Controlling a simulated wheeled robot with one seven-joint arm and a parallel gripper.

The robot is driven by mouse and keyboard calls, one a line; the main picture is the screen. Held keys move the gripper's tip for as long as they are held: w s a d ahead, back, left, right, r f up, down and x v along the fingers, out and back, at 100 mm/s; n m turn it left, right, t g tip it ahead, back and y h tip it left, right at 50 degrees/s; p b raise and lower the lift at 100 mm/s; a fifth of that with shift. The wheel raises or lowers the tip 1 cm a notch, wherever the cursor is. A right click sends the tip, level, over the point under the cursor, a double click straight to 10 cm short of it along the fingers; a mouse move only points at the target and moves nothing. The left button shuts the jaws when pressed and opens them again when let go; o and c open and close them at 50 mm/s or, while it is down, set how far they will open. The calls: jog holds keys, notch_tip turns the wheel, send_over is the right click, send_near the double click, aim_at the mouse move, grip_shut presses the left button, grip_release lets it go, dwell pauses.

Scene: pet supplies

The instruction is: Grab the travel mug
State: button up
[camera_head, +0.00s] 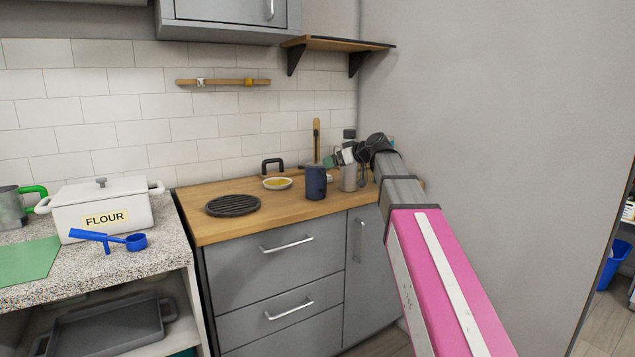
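A dark blue cylindrical cup (316,182) stands upright on the wooden counter. Just right of it stands a pale grey bottle-like vessel (348,180) with a dark top, partly hidden by my gripper. Either could be the travel mug; I cannot tell which. My gripper (338,157) is at the end of my pink and grey arm, reaching in from the lower right. It overlaps the upper part of the grey vessel in the picture. The fingers are small and dark, so whether they are open or touch anything is unclear.
On the wooden counter (275,218) lie a round black trivet (233,206) and a small dish (277,183). A grey wall (480,110) bounds the right side. A flour pot (100,205), blue scoop (112,240) and green-handled metal cup (14,207) stand left. The counter's front is clear.

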aim_at(317, 164)
jog(key=x, duration=0.7)
jog(key=r+x, duration=0.1)
jog(key=x, duration=0.2)
jog(key=shift+w+a+f, duration=0.2)
jog(key=shift+w+a, duration=0.1)
jog(key=shift+a, duration=0.15)
jog(key=c, duration=1.7)
jog(key=shift+r, duration=0.1)
